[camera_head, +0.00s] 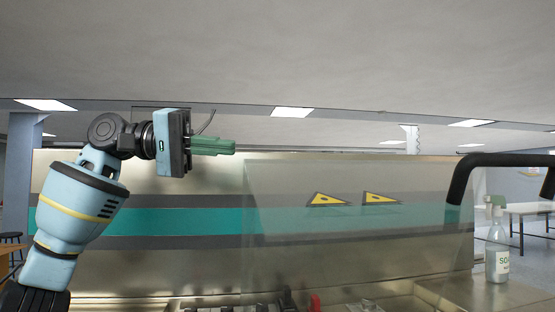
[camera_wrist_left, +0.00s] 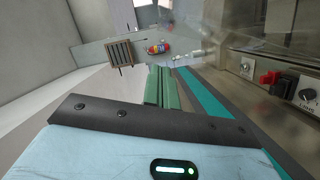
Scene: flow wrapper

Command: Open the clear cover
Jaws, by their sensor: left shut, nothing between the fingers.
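The clear cover (camera_head: 355,235) is a see-through panel in front of the machine, with two yellow warning triangles (camera_head: 328,199) on it. A thick black bar (camera_head: 500,160), shaped like a handle, curves at the cover's right; I cannot tell how it joins the cover. My left gripper (camera_head: 233,147) has green fingers, shut and empty, pointing right. In the head view it appears just above and left of the cover's upper left corner. The fingers also show in the left wrist view (camera_wrist_left: 160,86). My right gripper is not in view.
The machine has a teal stripe (camera_head: 140,221). A red knob (camera_wrist_left: 270,79) and a black dial (camera_wrist_left: 308,95) are on its panel in the left wrist view. A spray bottle (camera_head: 497,255) stands at the right. The space above the machine is open.

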